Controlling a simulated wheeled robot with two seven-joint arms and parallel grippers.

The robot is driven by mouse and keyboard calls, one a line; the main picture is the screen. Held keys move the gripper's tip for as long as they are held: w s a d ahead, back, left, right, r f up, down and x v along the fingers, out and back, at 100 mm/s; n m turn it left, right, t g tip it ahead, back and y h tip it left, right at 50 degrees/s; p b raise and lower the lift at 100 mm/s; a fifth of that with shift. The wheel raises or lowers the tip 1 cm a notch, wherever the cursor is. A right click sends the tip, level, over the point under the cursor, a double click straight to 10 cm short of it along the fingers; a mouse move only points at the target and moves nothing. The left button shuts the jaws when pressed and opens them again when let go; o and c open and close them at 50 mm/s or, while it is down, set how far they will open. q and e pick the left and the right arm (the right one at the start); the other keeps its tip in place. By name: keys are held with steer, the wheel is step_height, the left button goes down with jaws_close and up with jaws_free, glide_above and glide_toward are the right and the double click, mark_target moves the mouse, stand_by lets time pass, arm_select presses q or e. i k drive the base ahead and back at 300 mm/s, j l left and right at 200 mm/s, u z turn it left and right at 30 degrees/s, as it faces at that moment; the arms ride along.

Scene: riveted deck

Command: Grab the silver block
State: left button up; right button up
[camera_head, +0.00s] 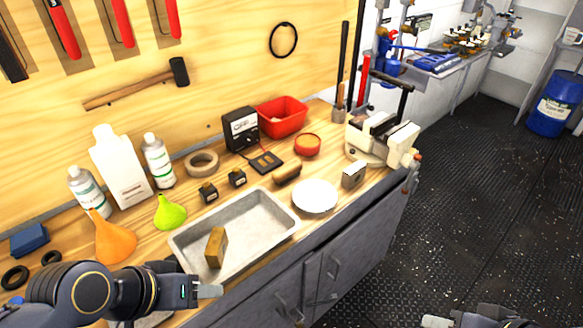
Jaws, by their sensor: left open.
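The silver block (353,176) is a small grey block standing on the wooden workbench, right of the white plate (315,196) and in front of the vise (382,137). Nothing touches it from my grippers. My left gripper (209,291) is open and empty at the bench's front edge, below the metal tray and well to the left of the block. My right gripper (437,321) shows only partly at the bottom edge, over the floor side; its jaws are not clear.
A metal tray (255,222) holds a brass-coloured block (216,248). An orange funnel (115,242), a green funnel (170,212) and white bottles (122,175) crowd the left. A brown cylinder (287,175) and red bowl (307,145) lie behind the plate.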

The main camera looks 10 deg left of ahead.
mark_target(355, 172)
steer(key=i+l+u, duration=0.2)
steer(key=u, duration=0.3)
steer(key=i+l+u, duration=0.15)
steer(key=l+u, duration=0.15)
steer(key=u, duration=0.2)
steer(key=i+l+u, duration=0.1)
steer(key=l+u, duration=0.25)
steer(key=u, duration=0.15)
